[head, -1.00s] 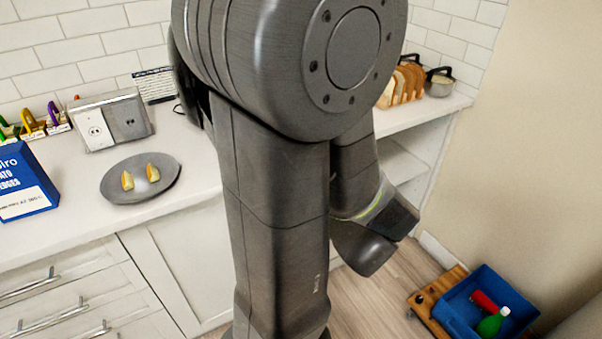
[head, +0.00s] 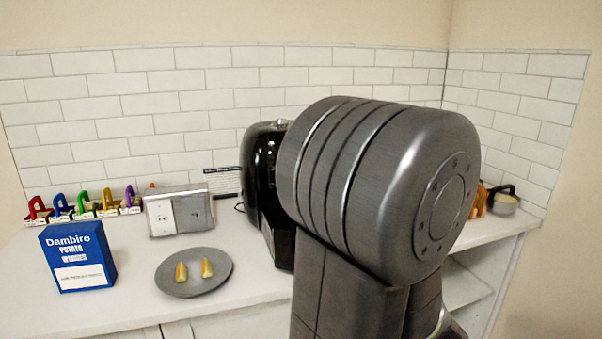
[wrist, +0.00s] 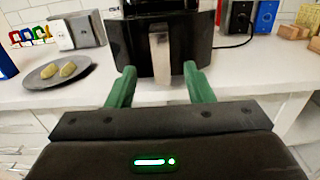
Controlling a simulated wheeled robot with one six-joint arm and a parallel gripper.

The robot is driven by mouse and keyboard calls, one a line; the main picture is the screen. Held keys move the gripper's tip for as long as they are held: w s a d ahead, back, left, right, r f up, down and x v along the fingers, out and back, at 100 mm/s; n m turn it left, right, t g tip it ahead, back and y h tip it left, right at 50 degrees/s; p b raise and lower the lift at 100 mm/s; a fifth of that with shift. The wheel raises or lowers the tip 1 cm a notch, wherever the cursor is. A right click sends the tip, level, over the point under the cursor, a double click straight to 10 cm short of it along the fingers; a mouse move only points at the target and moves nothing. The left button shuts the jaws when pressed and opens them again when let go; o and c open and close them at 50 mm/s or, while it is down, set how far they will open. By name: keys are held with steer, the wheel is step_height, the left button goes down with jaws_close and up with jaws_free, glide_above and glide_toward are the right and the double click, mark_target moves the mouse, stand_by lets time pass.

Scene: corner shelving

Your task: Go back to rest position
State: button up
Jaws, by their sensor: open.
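My gripper (wrist: 158,88) shows in the wrist view with its two green fingers apart and nothing between them. It is in front of the black air fryer (wrist: 125,40), whose handle stands beyond the fingers; the gap cannot be judged exactly. In the head view my arm covers much of the air fryer (head: 262,170), and my gripper is hidden. A grey plate (head: 205,285) with two potato wedges (head: 207,268) lies on the counter to the left of the air fryer.
A blue potato wedges box (head: 78,258) stands left of the plate. An outlet panel (head: 179,213) and several coloured clips (head: 85,206) are along the back wall. A small pot (head: 505,203) stands at the right. The counter front (head: 120,310) is clear.

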steer(key=x, duration=1)
stand_by(0.3)
